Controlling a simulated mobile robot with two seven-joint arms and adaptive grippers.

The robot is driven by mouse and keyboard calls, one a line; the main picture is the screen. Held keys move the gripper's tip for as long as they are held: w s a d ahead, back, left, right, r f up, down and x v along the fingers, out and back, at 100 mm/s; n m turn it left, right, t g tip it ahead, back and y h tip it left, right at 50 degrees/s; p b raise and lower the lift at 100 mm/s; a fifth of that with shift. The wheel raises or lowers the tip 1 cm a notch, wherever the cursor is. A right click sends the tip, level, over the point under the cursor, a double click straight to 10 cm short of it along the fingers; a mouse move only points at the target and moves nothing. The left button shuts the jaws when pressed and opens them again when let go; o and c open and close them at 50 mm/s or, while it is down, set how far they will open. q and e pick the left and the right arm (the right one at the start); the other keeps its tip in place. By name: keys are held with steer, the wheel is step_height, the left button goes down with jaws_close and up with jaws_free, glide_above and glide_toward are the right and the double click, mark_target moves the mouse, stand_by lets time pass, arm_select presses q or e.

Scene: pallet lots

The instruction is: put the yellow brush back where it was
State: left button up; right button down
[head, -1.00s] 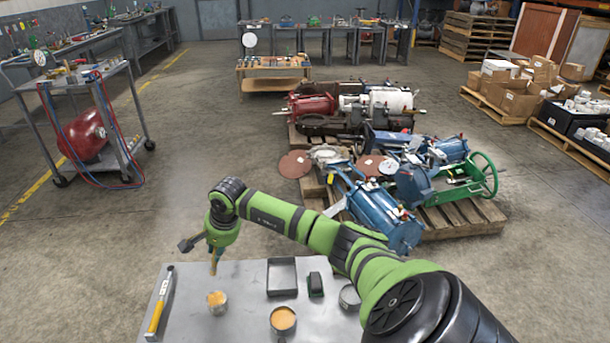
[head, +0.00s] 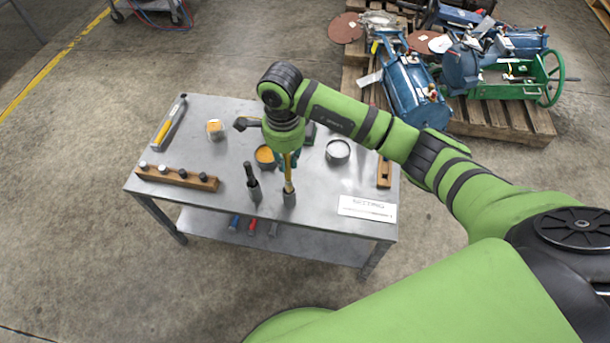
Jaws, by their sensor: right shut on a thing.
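The yellow brush (head: 288,178) is upright below my right gripper (head: 287,155), which is shut on it. The brush's lower end meets a small grey holder (head: 289,199) near the front of the metal table (head: 225,210). I cannot tell how deep the brush sits in the holder. A dark brush-like tool (head: 252,181) stands upright in a similar holder just to the left. My left gripper is not in view.
An orange-filled can (head: 265,157), a smaller orange jar (head: 215,130) and a grey-white can (head: 338,151) stand behind. A wooden block with several pegs (head: 176,178) is at left, a white sign (head: 367,208) at front right. A yellow-handled tool (head: 168,124) lies far left.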

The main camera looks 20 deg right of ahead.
mark_target(287, 176)
steer(key=f, duration=0.4)
steer(key=shift+w+a, duration=0.2)
step_height(287, 176, down, 4)
steer(key=shift+s+d+r, duration=0.1)
steer(key=shift+r, duration=0.05)
steer(key=c, duration=1.2)
jaws_free()
steer(key=shift+r, duration=0.15)
step_height(287, 176, up, 11)
steer(key=shift+f, duration=0.15)
steer(key=shift+r, duration=0.5)
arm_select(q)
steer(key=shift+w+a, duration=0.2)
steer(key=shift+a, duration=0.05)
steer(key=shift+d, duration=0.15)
